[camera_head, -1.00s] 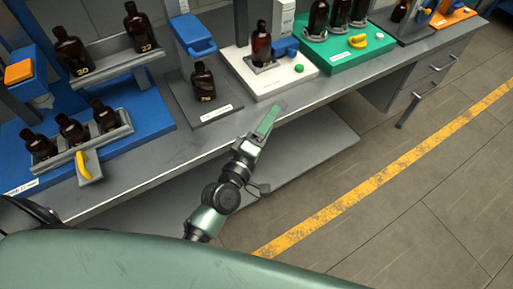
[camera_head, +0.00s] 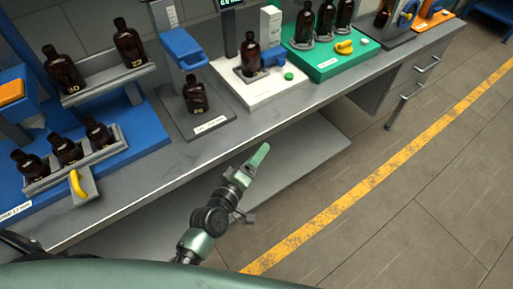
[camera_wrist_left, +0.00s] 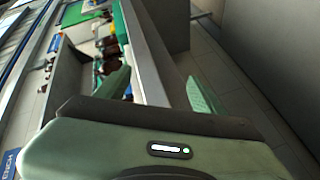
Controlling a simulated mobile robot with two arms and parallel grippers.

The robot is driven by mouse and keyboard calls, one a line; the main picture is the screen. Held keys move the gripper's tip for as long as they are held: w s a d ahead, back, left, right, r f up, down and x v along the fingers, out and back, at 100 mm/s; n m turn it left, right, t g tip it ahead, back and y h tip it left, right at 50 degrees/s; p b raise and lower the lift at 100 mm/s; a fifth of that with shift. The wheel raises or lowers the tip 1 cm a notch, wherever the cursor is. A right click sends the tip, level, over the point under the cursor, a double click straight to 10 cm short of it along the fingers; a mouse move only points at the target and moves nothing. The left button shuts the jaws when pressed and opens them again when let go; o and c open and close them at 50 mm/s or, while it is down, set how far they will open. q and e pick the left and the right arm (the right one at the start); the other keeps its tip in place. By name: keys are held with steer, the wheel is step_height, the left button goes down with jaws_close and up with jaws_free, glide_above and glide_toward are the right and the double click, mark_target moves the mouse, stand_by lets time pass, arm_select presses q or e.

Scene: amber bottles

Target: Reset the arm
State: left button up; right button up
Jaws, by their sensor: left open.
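My left gripper (camera_head: 257,160) is in front of the workbench (camera_head: 165,168), apart from its edge, pointing up and right in the head view. In the left wrist view its two green fingers stand apart, so the gripper (camera_wrist_left: 158,92) is open, with nothing seen between them but the bench side and floor behind. The arm runs back down to my green body at the bottom of the head view. My right gripper is not in view.
Amber bottles stand on a blue rack station (camera_head: 150,135), a grey stand (camera_head: 220,112), a white station (camera_head: 262,95) and a green station (camera_head: 325,66). A drawer unit (camera_head: 415,75) is at the right. The floor with a yellow line (camera_head: 345,200) is clear.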

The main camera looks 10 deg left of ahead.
arm_select(q)
steer(key=s+a+f+m+g+y, duration=0.15)
steer(key=s+f, duration=0.25)
steer(key=f, duration=0.5)
steer(key=s+a+f+m+g, duration=0.1)
steer(key=s+f+m+g, duration=0.15)
steer(key=s+f, duration=0.45)
steer(key=s+a+f+m+g, duration=0.1)
steer(key=s+f+m+g, duration=0.15)
steer(key=f, duration=0.95)
steer(key=s+a+f+m+g+y, duration=0.1)
steer(key=s+a+f+m+g, duration=0.1)
steer(key=s+f, duration=0.3)
steer(key=s+a+f+m+g+y, duration=0.1)
steer(key=s+a+f, duration=0.4)
steer(key=s, duration=0.9)
steer(key=s+a+f+m+g+y, duration=0.1)
steer(key=s+a+f+m+g, duration=0.2)
steer(key=s, duration=0.6)
step_height(320, 180, down, 3)
steer(key=shift+s+a+f+g, duration=0.15)
steer(key=shift+s+a+g, duration=0.1)
steer(key=shift+g, duration=0.7)
